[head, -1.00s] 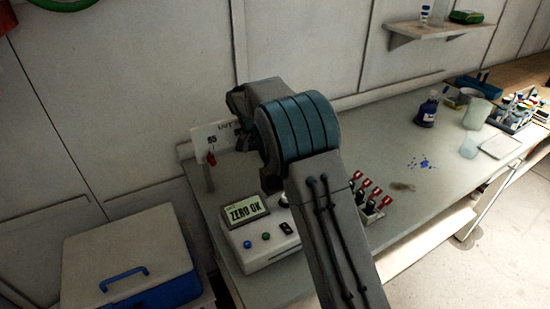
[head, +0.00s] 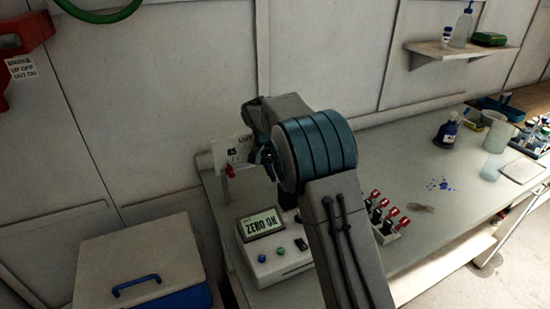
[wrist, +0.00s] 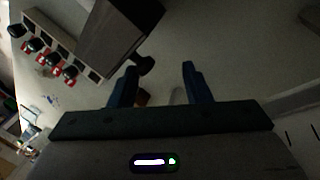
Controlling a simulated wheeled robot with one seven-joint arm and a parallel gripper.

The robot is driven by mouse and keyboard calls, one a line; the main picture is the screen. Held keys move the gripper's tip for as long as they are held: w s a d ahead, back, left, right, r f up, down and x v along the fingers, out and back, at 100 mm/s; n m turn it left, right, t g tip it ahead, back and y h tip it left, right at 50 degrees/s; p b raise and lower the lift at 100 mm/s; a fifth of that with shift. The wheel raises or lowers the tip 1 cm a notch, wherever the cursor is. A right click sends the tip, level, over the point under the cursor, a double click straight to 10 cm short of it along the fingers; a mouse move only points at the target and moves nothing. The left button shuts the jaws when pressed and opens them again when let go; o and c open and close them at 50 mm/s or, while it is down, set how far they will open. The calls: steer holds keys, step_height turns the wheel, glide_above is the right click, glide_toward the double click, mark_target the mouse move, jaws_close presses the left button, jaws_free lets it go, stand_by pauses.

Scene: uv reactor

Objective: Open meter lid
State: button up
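In the wrist view my gripper (wrist: 158,82) is open, with two blue fingers apart and nothing held. A dark box-like body (wrist: 112,38) with a black knob (wrist: 143,65) lies just beyond the left finger; I cannot tell whether they touch. In the head view my arm mostly hides the gripper.
A rack of red-topped vials (head: 382,215) stands right of my arm; it also shows in the wrist view (wrist: 58,52). A white sign (head: 230,152) stands behind the meter. A cooler box (head: 130,265) is at lower left. A blue bottle (head: 447,130) stands farther right.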

steer(key=v, duration=1.2)
steer(key=shift+r, duration=0.35)
steer(key=shift+a, duration=0.2)
